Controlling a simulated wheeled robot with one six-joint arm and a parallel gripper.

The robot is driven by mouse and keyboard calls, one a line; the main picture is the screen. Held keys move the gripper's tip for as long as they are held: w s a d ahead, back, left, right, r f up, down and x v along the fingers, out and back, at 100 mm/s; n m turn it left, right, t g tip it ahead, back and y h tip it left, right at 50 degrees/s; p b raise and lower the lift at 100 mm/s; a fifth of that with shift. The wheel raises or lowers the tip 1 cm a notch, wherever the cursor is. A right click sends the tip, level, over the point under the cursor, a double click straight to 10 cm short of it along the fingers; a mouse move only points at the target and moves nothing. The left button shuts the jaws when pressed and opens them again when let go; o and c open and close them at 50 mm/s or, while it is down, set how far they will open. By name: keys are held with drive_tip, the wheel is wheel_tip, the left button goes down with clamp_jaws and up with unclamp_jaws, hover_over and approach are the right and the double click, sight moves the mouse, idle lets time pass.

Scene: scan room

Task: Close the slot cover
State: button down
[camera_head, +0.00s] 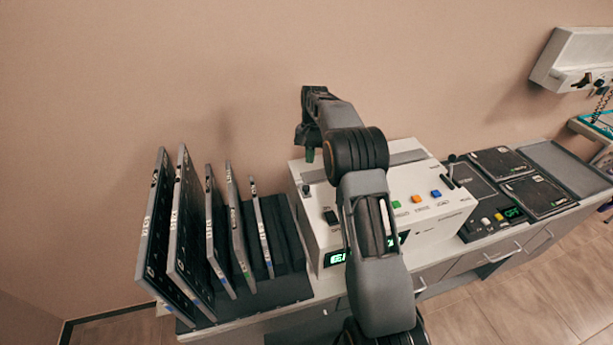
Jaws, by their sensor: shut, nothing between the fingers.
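A white machine (436,212) with coloured buttons stands on the counter, partly hidden behind my arm. A grey strip (406,157) runs along the back of its top; I cannot tell for sure whether this is the slot cover or whether it is open. My gripper (309,154) points down at the back left of the machine's top, near the strip's left part. It is shut and empty. The fingertips are small and dark here, and I cannot tell whether they touch the machine. My arm hides the middle of the strip.
Several upright dark panels (160,225) stand in a black rack (290,290) to the left. A lever (450,170) stands at the machine's right end. Flat dark cassettes (538,194) and a small keypad lie on the counter to the right. The wall is close behind.

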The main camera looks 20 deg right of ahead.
sight(307, 176)
drive_tip(key=x, duration=0.3)
drive_tip(key=shift+s+f, duration=0.1)
drive_tip(key=shift+f, duration=0.05)
drive_tip(key=shift+s+a+p, duration=0.45)
drive_tip(key=shift+s+p, duration=0.05)
drive_tip(key=shift+s, duration=0.3)
drive_tip(key=shift+s+a+f, duration=0.15)
drive_tip(key=shift+s+a, duration=0.1)
drive_tip(key=shift+s, duration=0.2)
drive_tip(key=shift+s+a+f, duration=0.15)
drive_tip(key=shift+s+a, duration=0.1)
drive_tip(key=shift+s, duration=0.2)
